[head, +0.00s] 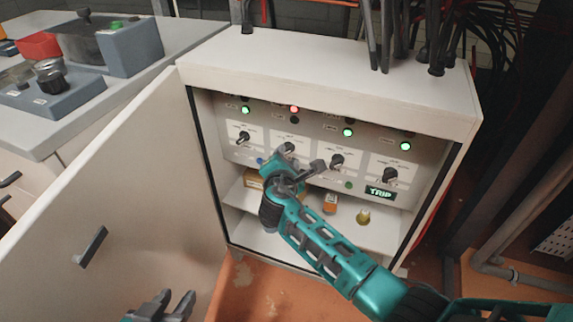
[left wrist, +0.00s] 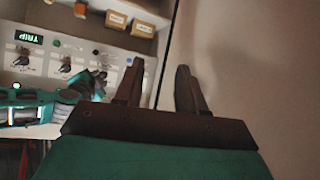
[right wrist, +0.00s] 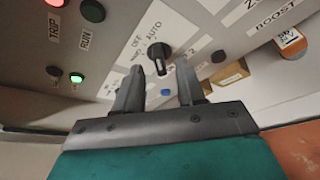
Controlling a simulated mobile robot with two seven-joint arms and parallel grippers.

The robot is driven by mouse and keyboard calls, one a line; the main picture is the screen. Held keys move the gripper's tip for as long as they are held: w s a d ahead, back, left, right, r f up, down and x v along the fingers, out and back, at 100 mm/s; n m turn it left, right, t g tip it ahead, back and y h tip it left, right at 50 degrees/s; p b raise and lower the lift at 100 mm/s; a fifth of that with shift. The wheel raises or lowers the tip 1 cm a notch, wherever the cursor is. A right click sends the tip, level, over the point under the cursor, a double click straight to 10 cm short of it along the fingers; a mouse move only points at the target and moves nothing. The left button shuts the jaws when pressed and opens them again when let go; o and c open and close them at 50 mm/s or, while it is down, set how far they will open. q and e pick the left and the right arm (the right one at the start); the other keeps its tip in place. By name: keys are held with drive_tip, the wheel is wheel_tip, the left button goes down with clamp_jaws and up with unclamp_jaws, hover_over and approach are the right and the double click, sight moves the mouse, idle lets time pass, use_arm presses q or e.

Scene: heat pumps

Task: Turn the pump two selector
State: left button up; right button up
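The open cabinet's panel carries a row of black selector knobs. The second from the left (head: 290,147) sits below a lit red lamp (head: 294,109); I take it as the pump two selector. In the right wrist view this knob (right wrist: 160,55) has OFF and AUTO marks around it. My right gripper (head: 296,166) is open just in front of it; in the right wrist view its fingertips (right wrist: 158,72) flank the knob's lower end, with contact unclear. My left gripper (head: 170,304) is open and empty at the bottom edge; it also shows in the left wrist view (left wrist: 160,72).
Neighbouring selectors (head: 243,138) (head: 337,161) sit close on both sides. A TRIP display (head: 380,192) glows at the panel's right. Small boxes (head: 330,203) stand on the shelf below. The open cabinet door (head: 130,200) fills the left. Cables hang above the cabinet.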

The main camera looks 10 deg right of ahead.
drive_tip(key=shift+b+x, duration=0.5)
drive_tip(key=shift+x, duration=0.6)
drive_tip(key=shift+c, duration=0.2)
clamp_jaws()
